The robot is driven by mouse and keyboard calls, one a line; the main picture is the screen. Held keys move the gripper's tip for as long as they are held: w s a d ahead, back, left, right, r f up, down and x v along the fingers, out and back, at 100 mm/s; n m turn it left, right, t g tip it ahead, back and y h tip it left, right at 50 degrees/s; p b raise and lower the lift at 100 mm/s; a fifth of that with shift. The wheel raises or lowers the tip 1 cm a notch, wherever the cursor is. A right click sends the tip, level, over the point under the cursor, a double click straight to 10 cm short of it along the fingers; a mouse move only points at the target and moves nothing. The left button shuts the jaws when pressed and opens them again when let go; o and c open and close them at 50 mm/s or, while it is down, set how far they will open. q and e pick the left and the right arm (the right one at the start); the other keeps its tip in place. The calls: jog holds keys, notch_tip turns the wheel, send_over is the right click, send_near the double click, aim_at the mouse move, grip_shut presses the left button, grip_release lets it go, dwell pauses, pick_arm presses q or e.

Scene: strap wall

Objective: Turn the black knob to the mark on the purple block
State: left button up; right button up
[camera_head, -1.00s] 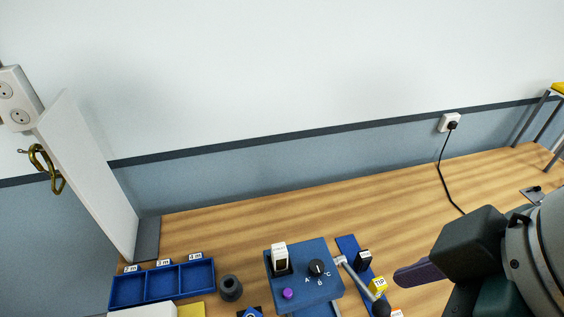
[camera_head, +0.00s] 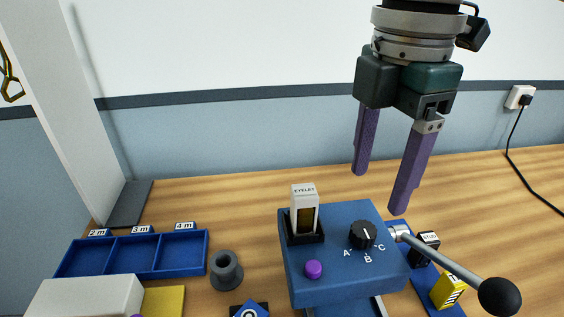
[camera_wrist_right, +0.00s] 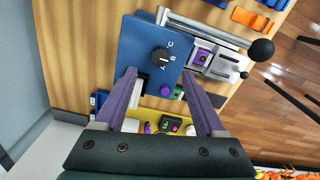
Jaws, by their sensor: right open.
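The black knob (camera_head: 363,235) sits on top of the blue box (camera_head: 345,291), with the letters A, B and C around its front side. It also shows in the right wrist view (camera_wrist_right: 159,57); I cannot tell surely which letter its pointer faces. My right gripper (camera_head: 379,192) is open and empty, fingers pointing down, above and behind the knob and apart from it. In the wrist view its fingers (camera_wrist_right: 158,74) reach toward the box. A small purple block (camera_wrist_right: 203,57) sits in a grey metal fixture beside the box; its mark is too small to read. My left gripper is not in view.
A white EYELET piece (camera_head: 304,209) stands in a black holder on the box, near a purple button (camera_head: 313,269). A lever with a black ball (camera_head: 499,296) sticks out at right. A blue tray (camera_head: 133,255) and grey ring (camera_head: 225,270) lie left.

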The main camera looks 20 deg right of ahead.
aim_at(364, 229)
notch_tip(364, 229, down, 8)
jog(key=shift+r, duration=0.1)
grip_shut()
dwell(0.7)
